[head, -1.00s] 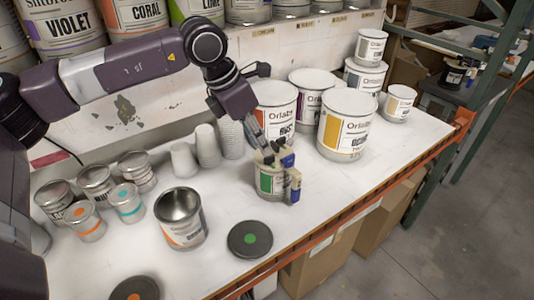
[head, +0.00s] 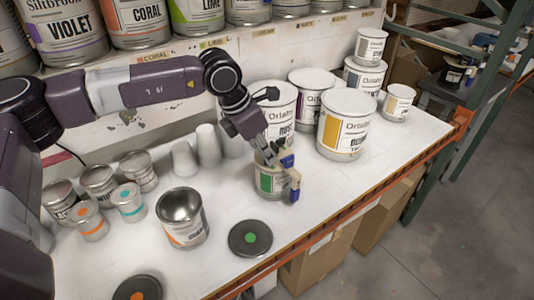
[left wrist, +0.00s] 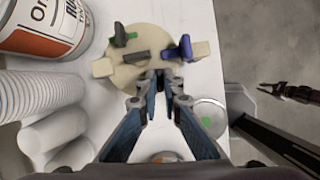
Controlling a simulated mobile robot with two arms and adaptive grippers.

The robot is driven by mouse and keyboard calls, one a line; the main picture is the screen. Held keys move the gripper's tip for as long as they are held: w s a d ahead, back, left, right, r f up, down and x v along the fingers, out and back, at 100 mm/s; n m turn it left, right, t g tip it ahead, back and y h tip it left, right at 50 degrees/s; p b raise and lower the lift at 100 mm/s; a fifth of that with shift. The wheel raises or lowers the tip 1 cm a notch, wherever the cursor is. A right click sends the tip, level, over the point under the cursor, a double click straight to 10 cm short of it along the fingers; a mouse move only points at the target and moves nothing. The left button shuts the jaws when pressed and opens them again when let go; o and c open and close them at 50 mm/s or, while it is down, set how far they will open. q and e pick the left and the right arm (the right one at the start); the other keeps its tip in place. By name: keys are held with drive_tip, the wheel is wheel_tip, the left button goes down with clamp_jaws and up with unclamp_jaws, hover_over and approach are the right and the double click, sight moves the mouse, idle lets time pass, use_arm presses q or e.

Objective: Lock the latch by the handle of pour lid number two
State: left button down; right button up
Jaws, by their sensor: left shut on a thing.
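The green-labelled can (head: 268,182) stands on the table with a pour lid on top. In the left wrist view the pour lid (left wrist: 142,80) is a round cream plate with a dark handle (left wrist: 130,57), a green lever (left wrist: 121,36) and a blue lever (left wrist: 183,47). Blue parts (head: 290,172) show at its side in the head view. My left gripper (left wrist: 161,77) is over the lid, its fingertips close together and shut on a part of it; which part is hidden. A dark forked shape, apparently my right gripper (left wrist: 270,89), shows small over the floor.
An open orange-labelled can (head: 183,222) and a dark lid with a green dot (head: 250,238) stand near. White cups (head: 207,147) are behind the left gripper. Large white cans (head: 346,125) stand to the right.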

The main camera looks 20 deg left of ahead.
use_arm(q)
drive_tip(key=shift+m+h+b, duration=0.3)
drive_tip(key=shift+m+b, duration=0.1)
drive_tip(key=shift+m, duration=0.4)
drive_tip(key=shift+w+f+m+g+b, duration=0.1)
drive_tip(key=shift+m+g+b, duration=0.4)
drive_tip(key=shift+m, duration=0.4)
drive_tip(key=m+g, duration=0.1)
drive_tip(key=m, duration=0.1)
drive_tip(key=shift+w+m+h+b, duration=0.1)
drive_tip(key=shift+m+h+b, duration=0.2)
drive_tip(key=shift+m+h, duration=0.1)
drive_tip(key=m+g, duration=0.1)
drive_tip(key=m, duration=0.2)
drive_tip(key=shift+w+m+g, duration=0.1)
drive_tip(key=shift+m+g, duration=0.2)
drive_tip(key=m, duration=0.2)
drive_tip(key=m+g, duration=0.1)
drive_tip(key=m, duration=0.1)
drive_tip(key=shift+w+m+g, duration=0.1)
drive_tip(key=shift+m+g, duration=0.2)
drive_tip(key=shift+m, duration=0.1)
drive_tip(key=c, duration=2.1)
unclamp_jaws()
drive_tip(key=shift+a+y, duration=0.1)
drive_tip(key=shift+y, duration=0.2)
